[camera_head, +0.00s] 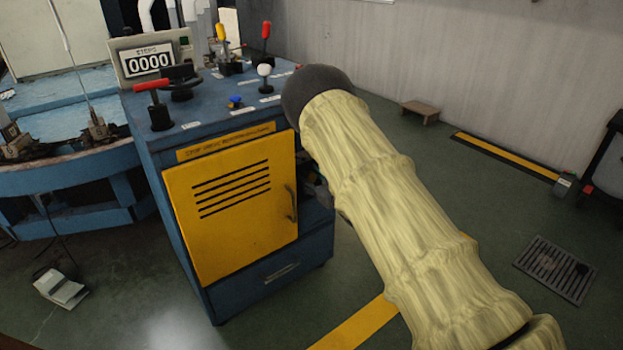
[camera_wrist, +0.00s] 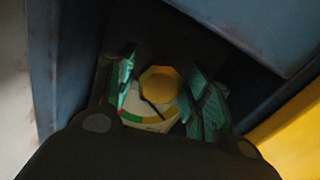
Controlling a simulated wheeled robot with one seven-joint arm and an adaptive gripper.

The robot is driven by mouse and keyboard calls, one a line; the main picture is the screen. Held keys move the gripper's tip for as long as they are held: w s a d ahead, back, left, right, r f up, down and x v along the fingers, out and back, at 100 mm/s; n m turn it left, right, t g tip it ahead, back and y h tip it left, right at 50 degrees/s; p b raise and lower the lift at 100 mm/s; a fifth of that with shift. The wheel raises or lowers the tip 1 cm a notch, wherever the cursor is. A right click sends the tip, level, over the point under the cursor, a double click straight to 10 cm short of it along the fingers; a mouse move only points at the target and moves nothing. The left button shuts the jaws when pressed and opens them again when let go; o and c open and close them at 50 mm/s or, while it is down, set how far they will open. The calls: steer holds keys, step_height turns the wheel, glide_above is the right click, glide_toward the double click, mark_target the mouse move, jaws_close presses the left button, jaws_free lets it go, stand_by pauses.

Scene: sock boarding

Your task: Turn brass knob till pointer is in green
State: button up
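The brass knob (camera_wrist: 160,84) shows in the wrist view as a yellow, many-sided cap. Behind and below it is a pale dial (camera_wrist: 151,124) with a green band and a red-orange patch near its left end. A thin dark line, perhaps the pointer, crosses the knob's left edge towards the dial; its exact reading is too small to tell. My gripper (camera_wrist: 162,72) has its two teal fingers spread on either side of the knob. A narrow dark gap shows at the left finger; contact at the right finger is unclear.
In the wrist view blue panels stand close on both sides of my gripper. Floor right of the cabinet is mostly clear, with a grate (camera_head: 556,268).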

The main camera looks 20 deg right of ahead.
steer(key=c, duration=0.6)
steer(key=shift+d, duration=0.1)
steer(key=shift+r+p, duration=0.15)
steer(key=shift+p, duration=0.3)
steer(key=shift+m+p, duration=0.3)
steer(key=shift+m, duration=0.1)
steer(key=m+p, duration=0.2)
steer(key=shift+d+r+p, duration=0.1)
steer(key=shift+r+p, duration=0.05)
steer(key=shift+p, duration=0.2)
steer(key=m+p, duration=0.3)
steer(key=m, duration=0.1)
steer(key=shift+m+p, duration=0.3)
steer(key=shift+m, duration=0.1)
steer(key=m, duration=0.1)
steer(key=m+p, duration=0.1)
steer(key=m, duration=0.3)
steer(key=shift+d+f+p, duration=0.1)
steer(key=shift+f+p, duration=0.15)
steer(key=shift+p, duration=0.05)
steer(key=m, duration=0.5)
steer(key=shift+f, duration=0.1)
steer(key=shift+m, duration=0.3)
